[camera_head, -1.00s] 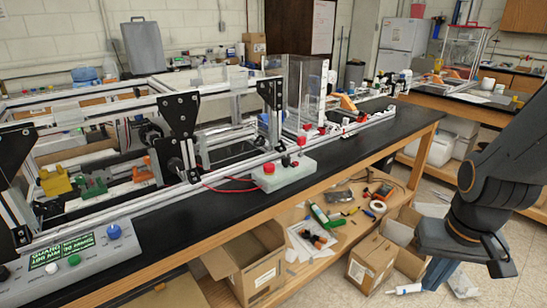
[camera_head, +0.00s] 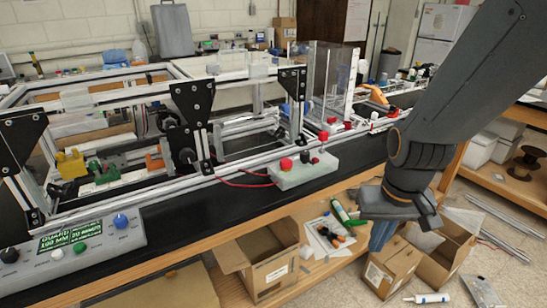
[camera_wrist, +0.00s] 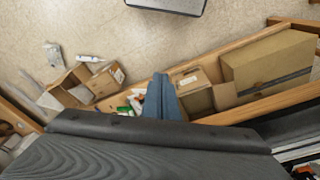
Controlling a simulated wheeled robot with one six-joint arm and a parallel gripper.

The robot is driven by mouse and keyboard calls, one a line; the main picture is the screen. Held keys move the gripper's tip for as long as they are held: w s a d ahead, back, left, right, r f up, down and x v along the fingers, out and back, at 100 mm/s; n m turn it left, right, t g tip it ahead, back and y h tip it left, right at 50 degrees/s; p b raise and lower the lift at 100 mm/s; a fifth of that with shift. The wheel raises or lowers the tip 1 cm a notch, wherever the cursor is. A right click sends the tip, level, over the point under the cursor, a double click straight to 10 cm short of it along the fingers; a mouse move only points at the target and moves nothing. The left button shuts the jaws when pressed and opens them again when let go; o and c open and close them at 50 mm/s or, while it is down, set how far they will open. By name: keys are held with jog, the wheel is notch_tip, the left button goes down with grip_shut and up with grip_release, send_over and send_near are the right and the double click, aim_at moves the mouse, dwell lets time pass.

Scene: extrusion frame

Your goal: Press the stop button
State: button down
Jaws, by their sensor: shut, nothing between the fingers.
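A sloped control panel (camera_head: 75,262) at lower left has a display, a green button (camera_head: 80,248), a white button (camera_head: 57,254), a blue knob (camera_head: 121,221) and a black knob. I cannot read a stop label on any of them. My gripper (camera_head: 382,236) is shut and empty, pointing down in front of the bench, right of and below the red button. Its blue-grey fingers also show in the wrist view (camera_wrist: 160,98).
An aluminium extrusion frame (camera_head: 110,205) with black corner plates stands on the bench behind the panel and pale box. A red cable (camera_head: 243,184) runs by the box. Open cardboard boxes (camera_head: 262,262) lie below the bench. Floor shows at right.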

jog(key=w+a+n+t+y, duration=0.1)
jog(key=w+a+n+t, duration=0.15)
jog(key=w+t, duration=0.95)
jog(key=w+a+r+n+y, duration=0.2)
jog(key=w+a+r+y, duration=0.1)
jog(key=w+a, duration=0.2)
jog(key=w+a+r+n+y+b, duration=0.1)
jog(key=w+a+r+n+y, duration=0.1)
jog(key=w+a+r+y, duration=0.2)
jog(key=shift+w+a+g, duration=0.4)
jog(key=shift+w+a, duration=0.5)
jog(key=shift+a, duration=0.2)
